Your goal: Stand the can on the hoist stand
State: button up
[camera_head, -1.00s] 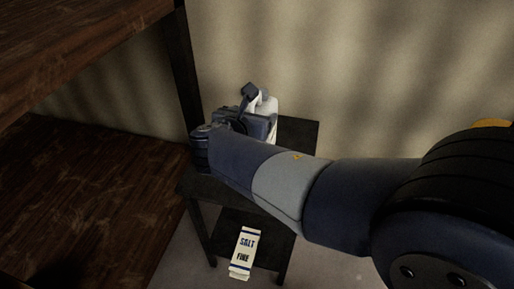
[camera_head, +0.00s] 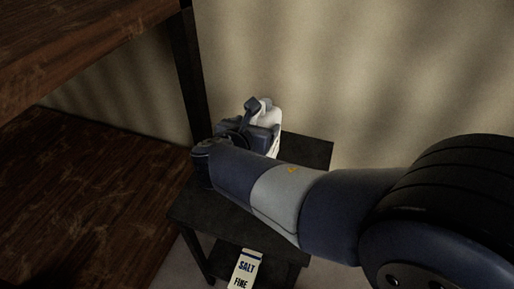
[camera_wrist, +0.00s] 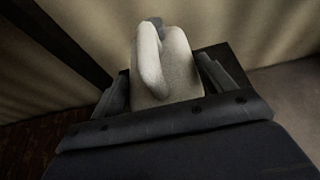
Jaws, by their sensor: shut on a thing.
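The can, a white jug-like container (camera_head: 270,112), is held in my gripper (camera_head: 262,122), over the dark small table in the head view. In the wrist view the can (camera_wrist: 163,62) shows its handle and a grey cap at its top, between the two fingers of my gripper (camera_wrist: 165,85). The can looks roughly upright. My arm hides its lower part, so I cannot tell whether it touches the table. The dark two-level table (camera_head: 312,150) is probably the hoist stand; no label shows on it.
A white packet marked "SALT FINE" (camera_head: 246,268) lies on the table's lower shelf. A brown wooden shelf unit (camera_head: 80,200) with a dark upright post (camera_head: 190,75) stands close on the left. A beige wall (camera_head: 400,70) is behind. The table top's right part is bare.

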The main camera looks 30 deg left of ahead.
jog(key=shift+f+b, duration=0.65)
jog(key=shift+f, duration=1.95)
jog(key=shift+f, duration=0.15)
jog(key=o, duration=1.4)
jog(key=shift+c, duration=0.2)
jog(key=p+v, duration=0.1)
jog(key=v, duration=1.1)
jog(key=shift+p, duration=0.3)
